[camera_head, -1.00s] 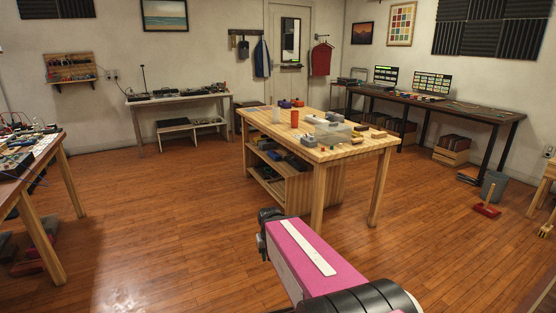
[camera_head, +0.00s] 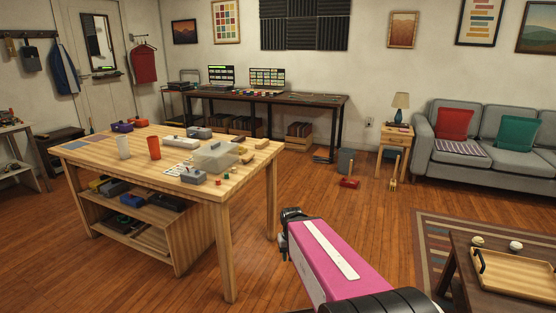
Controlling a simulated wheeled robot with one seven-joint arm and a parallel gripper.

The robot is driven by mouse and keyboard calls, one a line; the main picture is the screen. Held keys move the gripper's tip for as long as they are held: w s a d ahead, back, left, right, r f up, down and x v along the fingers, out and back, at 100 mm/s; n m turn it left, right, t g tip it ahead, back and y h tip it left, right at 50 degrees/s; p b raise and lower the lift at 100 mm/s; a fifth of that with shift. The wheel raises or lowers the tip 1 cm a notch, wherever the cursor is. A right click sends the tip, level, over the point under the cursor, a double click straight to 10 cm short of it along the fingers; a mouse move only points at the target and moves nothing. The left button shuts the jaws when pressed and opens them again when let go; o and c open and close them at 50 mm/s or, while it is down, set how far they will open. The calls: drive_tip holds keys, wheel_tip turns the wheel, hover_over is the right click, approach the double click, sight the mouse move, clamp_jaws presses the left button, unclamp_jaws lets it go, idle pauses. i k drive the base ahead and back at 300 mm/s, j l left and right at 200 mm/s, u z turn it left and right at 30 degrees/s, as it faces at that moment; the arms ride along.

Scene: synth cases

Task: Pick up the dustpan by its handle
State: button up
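A red dustpan (camera_head: 349,184) lies on the wood floor near the far wall, right of the dark desk. A light wooden handle appears to rise from it in front of a grey bin. The dustpan is small and distant, so its shape is hard to make out. My arm reaches in from the bottom of the view, with a pink link and a white strip. The dark end of the arm, with my gripper (camera_head: 288,232), is well short of the dustpan and apart from it. The fingers are too hidden to show whether they are open or shut.
A wooden worktable (camera_head: 232,188) with boxes and cups stands on the left. The grey bin (camera_head: 345,160) is behind the dustpan, and a small wooden-handled brush (camera_head: 393,184) is to its right. A rug, a low table (camera_head: 461,293) and a sofa (camera_head: 483,157) are on the right. Open floor lies between.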

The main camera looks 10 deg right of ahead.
sight(349, 182)
drive_tip(key=i+l+z, duration=0.2)
drive_tip(key=i+z, duration=0.5)
drive_tip(key=i, duration=0.15)
drive_tip(key=i+z, duration=0.5)
drive_tip(key=i, duration=0.75)
drive_tip(key=i+j+z, duration=0.1)
drive_tip(key=i, duration=0.85)
drive_tip(key=i+j+z, duration=0.1)
drive_tip(key=i+z, duration=0.15)
drive_tip(key=i, duration=0.9)
